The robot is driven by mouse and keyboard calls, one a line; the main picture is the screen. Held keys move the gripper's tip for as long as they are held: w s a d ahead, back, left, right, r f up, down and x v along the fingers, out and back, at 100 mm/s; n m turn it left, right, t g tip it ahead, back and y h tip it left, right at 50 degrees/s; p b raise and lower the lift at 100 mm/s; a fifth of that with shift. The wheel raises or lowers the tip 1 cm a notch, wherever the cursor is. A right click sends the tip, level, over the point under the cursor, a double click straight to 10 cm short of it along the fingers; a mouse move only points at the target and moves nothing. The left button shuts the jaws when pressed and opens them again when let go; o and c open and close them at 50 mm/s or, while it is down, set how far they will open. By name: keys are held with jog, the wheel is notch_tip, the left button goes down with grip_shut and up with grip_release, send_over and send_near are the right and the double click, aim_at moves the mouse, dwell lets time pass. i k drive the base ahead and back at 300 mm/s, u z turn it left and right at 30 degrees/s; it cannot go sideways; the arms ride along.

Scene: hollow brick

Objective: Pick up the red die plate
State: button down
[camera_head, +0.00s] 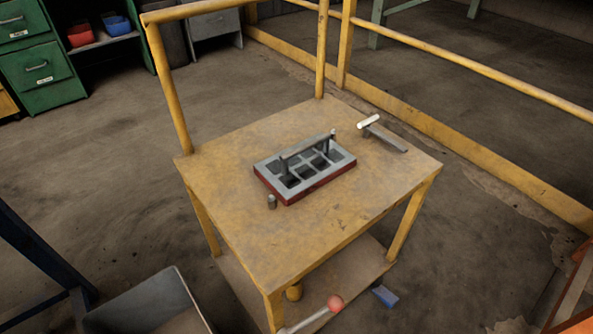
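The red die plate (312,190) lies near the middle of the yellow worn tabletop (250,240). Its side edge is dark red and its top is grey with several rectangular openings. A grey bar handle (307,144) stands raised across the top. Nothing is touching the plate from above. My gripper is not in view.
A small dark cylinder (272,201) stands close to the plate's front left. A T-shaped tool with a pale head (369,121) lies toward the back right. Yellow rails (470,78) run behind. A red ball-ended lever (335,303) and grey tray (150,303) are below.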

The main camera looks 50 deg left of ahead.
aim_at(292, 173)
jog(key=k, duration=0.3)
jog(key=u, duration=1.25)
jog(key=i, duration=0.15)
jog(key=z, duration=0.25)
jog(key=k, duration=0.7)
jog(key=z, duration=0.5)
